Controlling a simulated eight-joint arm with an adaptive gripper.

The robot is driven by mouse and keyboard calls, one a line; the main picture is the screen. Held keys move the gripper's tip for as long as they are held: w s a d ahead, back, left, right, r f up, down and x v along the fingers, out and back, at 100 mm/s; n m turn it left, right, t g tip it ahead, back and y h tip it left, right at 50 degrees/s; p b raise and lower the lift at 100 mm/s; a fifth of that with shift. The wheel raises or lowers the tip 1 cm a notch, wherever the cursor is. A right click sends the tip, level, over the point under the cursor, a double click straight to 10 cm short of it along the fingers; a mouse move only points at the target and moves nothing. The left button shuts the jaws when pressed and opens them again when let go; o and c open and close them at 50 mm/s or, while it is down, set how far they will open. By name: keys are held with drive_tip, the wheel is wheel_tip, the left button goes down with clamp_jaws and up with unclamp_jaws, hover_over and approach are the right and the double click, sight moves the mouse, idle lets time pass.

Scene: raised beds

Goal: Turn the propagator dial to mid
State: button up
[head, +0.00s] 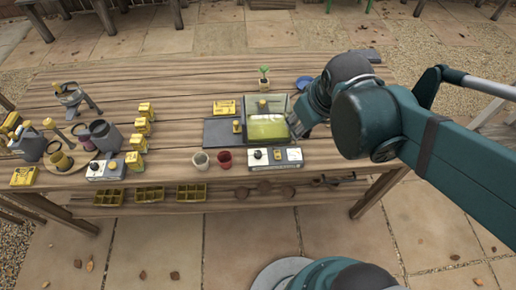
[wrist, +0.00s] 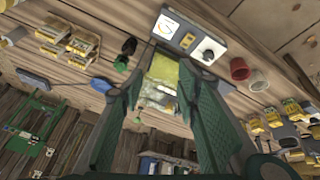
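The propagator (head: 266,127) has a yellow-green tray under a clear cover and stands at the right part of the bench. In the wrist view it shows between my fingers (wrist: 163,72). My gripper (head: 297,127) is at the propagator's right side, apart from the dial. Its fingers are spread and empty (wrist: 165,62).
A red pot (head: 225,159) and a grey pot (head: 201,160) stand left of the control box. A second box with a dial (head: 106,170) is further left, near yellow cartons and watering cans. A seedling (head: 264,72) stands behind the propagator.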

drive_tip(key=w+a+f+n+g+p, duration=0.2)
drive_tip(key=w+a+f+n+p, duration=0.1)
drive_tip(key=a+n, duration=0.2)
drive_tip(key=n+g+p, duration=0.3)
drive_tip(key=n, duration=0.3)
hover_over(258, 153)
drive_tip(key=shift+h, duration=0.3)
wheel_tip(258, 153, down, 6)
drive_tip(key=shift+f, duration=0.1)
drive_tip(key=shift+f+n, duration=0.15)
drive_tip(key=shift+n, duration=0.15)
drive_tip(key=shift+f, duration=0.2)
drive_tip(key=shift+f+b, duration=0.85)
drive_tip(key=shift+f, duration=2.85)
drive_tip(key=c, duration=0.9)
